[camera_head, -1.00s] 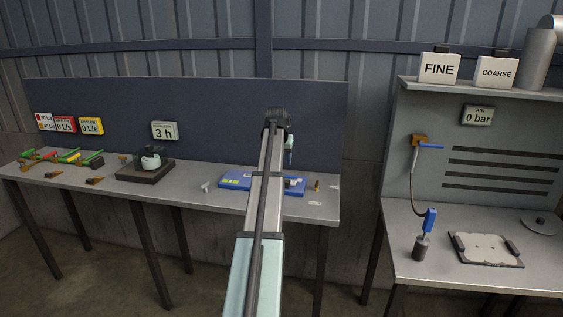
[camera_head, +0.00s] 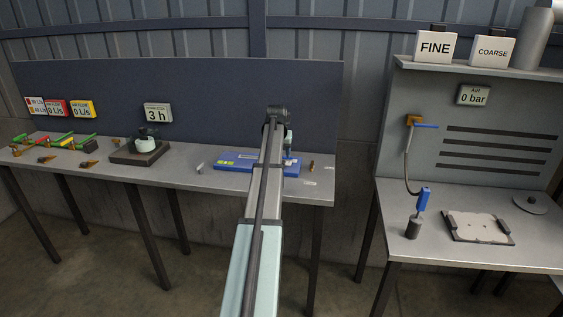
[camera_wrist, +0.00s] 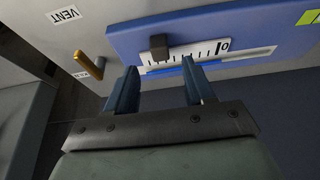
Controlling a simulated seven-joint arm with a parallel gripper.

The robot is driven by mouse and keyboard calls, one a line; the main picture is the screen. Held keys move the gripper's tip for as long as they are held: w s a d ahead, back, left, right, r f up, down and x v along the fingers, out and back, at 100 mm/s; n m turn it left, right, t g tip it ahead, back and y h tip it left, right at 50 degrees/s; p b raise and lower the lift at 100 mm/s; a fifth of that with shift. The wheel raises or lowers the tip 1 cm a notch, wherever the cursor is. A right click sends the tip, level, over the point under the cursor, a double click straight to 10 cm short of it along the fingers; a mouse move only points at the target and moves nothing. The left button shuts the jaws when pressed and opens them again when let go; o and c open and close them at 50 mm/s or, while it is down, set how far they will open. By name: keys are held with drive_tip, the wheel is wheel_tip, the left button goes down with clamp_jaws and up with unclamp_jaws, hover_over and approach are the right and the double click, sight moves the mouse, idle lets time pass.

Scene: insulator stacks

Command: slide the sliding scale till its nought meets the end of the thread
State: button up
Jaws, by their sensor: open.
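The blue board (camera_head: 235,162) lies on the left bench, partly hidden behind my arm. In the wrist view the blue board (camera_wrist: 265,32) carries a white sliding scale (camera_wrist: 190,52) with black ticks, a nought near its right end and a dark knob (camera_wrist: 158,46) at its left. Beside the scale runs a pale slot with a blue line, likely the thread (camera_wrist: 212,65); its right end looks close to the nought, but I cannot tell the exact alignment. My gripper (camera_wrist: 159,68) is open and empty, its fingertips by the slot, below the knob in the picture.
A dark pot stand (camera_head: 140,152) is farther left. The right bench holds a blue-handled tool (camera_head: 422,200) and a framed plate (camera_head: 478,228).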

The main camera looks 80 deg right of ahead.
drive_tip(key=shift+x, duration=3.1)
clamp_jaws()
